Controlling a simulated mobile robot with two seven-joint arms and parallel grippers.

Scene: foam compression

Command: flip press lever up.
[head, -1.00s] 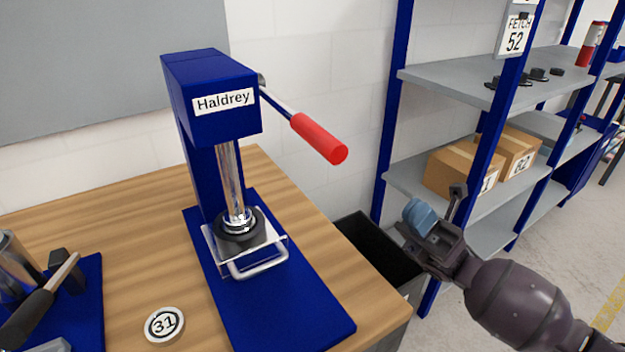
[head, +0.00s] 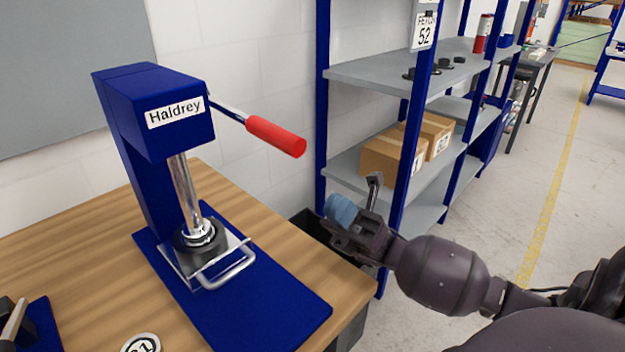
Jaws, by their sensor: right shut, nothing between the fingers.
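The blue press (head: 158,115) labelled Haldrey stands on a blue base plate (head: 240,310) on the wooden table. Its lever (head: 275,136) has a red grip and points out to the right, sloping slightly down. The steel ram (head: 186,190) is down on a dark round piece over a metal tray with a handle (head: 225,266). My right gripper (head: 358,198) is right of the press, below and to the right of the red grip and apart from it. It is shut and empty. My left gripper is not in view.
A blue and grey shelf (head: 345,170) with cardboard boxes (head: 392,158) stands right behind my right gripper. A dark bin (head: 306,224) is beside the table. A round numbered disc (head: 141,343) lies at the table's front. Open floor is at the right.

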